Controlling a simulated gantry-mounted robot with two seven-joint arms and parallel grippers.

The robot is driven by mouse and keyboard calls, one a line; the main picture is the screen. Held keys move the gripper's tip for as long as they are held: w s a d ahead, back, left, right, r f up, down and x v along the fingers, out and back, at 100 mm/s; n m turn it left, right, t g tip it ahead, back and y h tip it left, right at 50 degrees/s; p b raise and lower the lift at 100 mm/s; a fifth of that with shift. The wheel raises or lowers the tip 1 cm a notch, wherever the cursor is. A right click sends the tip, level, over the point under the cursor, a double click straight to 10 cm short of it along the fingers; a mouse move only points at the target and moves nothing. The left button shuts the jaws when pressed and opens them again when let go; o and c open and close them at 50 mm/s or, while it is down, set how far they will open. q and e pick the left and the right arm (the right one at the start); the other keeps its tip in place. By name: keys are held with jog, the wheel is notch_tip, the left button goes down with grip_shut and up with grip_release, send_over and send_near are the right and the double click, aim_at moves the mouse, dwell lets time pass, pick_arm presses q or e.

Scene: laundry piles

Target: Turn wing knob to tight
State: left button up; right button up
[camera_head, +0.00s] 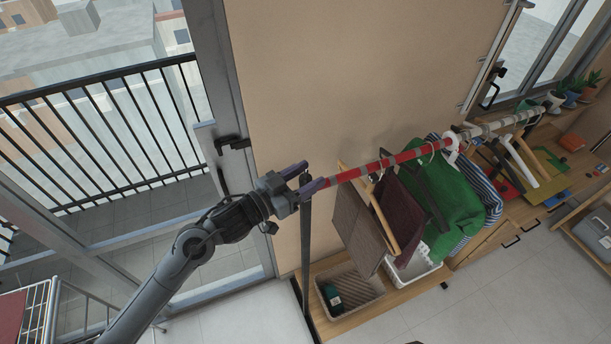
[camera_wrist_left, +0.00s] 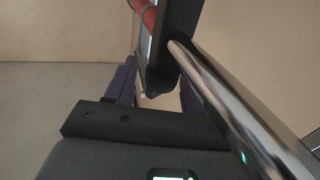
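My left gripper (camera_head: 304,179) reaches in from the left to the near end of the clothes rail (camera_head: 362,171), at the top of its black upright post (camera_head: 306,235). Its two purple fingers are spread apart, one on either side of the post top. In the left wrist view the fingers (camera_wrist_left: 157,100) stand apart, with a dark rounded part (camera_wrist_left: 160,84) of the stand between their tips. A light gap shows below that part. I cannot make out the wing knob's shape or whether the fingers touch it. My right gripper is in neither view.
A basket (camera_head: 352,294) sits on the low wooden bench below. A balcony door (camera_head: 222,110) is at left. In the left wrist view a shiny metal tube (camera_wrist_left: 235,110) crosses the right side.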

pick_arm(q)
jog(key=c, duration=0.8)
jog(key=shift+t, duration=0.3)
jog(key=shift+n+t+y+p, duration=0.35)
jog(key=shift+n+t+y, duration=0.25)
jog(key=shift+n+y, duration=0.1)
jog(key=shift+n+t+y, duration=0.6)
jog(key=shift+n+y, duration=0.1)
jog(key=shift+n+t+y+b, duration=0.5)
jog(key=shift+n+t+y, duration=0.9)
jog(key=shift+y, duration=0.8)
jog(key=o, duration=0.9)
